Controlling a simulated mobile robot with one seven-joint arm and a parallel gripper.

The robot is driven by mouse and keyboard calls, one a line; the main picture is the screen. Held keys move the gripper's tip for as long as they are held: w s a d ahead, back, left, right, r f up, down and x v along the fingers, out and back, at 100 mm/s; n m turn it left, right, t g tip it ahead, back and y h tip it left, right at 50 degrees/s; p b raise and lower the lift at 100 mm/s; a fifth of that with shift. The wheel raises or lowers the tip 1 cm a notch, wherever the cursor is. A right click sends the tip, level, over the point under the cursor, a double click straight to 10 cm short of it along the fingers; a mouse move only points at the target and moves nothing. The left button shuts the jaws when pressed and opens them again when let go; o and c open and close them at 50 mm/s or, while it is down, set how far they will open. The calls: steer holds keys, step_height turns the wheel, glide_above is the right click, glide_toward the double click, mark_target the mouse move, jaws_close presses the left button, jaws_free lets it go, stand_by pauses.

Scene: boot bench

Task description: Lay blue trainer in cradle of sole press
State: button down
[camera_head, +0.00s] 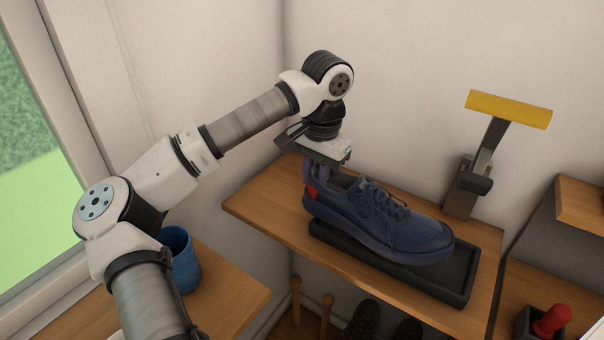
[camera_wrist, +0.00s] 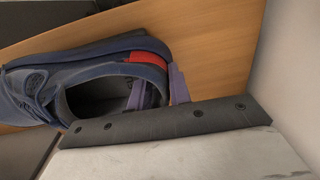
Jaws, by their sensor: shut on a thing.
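The blue trainer (camera_head: 380,218) has a red heel patch. In the head view it is over the black cradle (camera_head: 465,280) of the sole press, toe to the right. Its heel end reaches past the cradle's left end. I cannot tell whether the sole touches the cradle. My gripper (camera_head: 320,172) points down and is shut on the trainer's heel collar. In the wrist view the trainer (camera_wrist: 95,75) shows its opening and heel, with purple fingers (camera_wrist: 178,85) at the collar. The press's post (camera_head: 485,165) with its yellow handle (camera_head: 508,108) stands behind the toe.
The wooden shelf (camera_head: 255,205) under the press is bare at its left. A blue mug (camera_head: 180,260) stands on a lower wooden surface at left. A red-handled item (camera_head: 552,320) sits at lower right. Walls close in behind, and dark boots (camera_head: 365,320) are below.

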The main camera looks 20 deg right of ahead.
mark_target(343, 182)
steer(key=d, duration=0.1)
steer(key=d+f, duration=0.1)
steer(key=d, duration=0.2)
steer(key=shift+s+f, duration=0.2)
steer(key=shift+s, duration=0.1)
steer(key=shift+s+d+f+b, duration=0.5)
steer(key=shift+s+f, duration=0.25)
steer(key=shift+s, duration=0.15)
steer(key=shift+w+a+f+b, duration=0.1)
steer(key=shift+f+b, duration=0.55)
steer(key=shift+f, duration=0.15)
steer(key=c, duration=1.2)
jaws_free()
steer(key=r, duration=0.4)
steer(key=r+b, duration=0.1)
steer(key=r, duration=0.4)
steer(key=s+r, duration=0.1)
steer(key=r, duration=0.4)
steer(key=shift+d+b, duration=0.25)
steer(key=shift+b, duration=0.1)
steer(key=shift+f, duration=0.1)
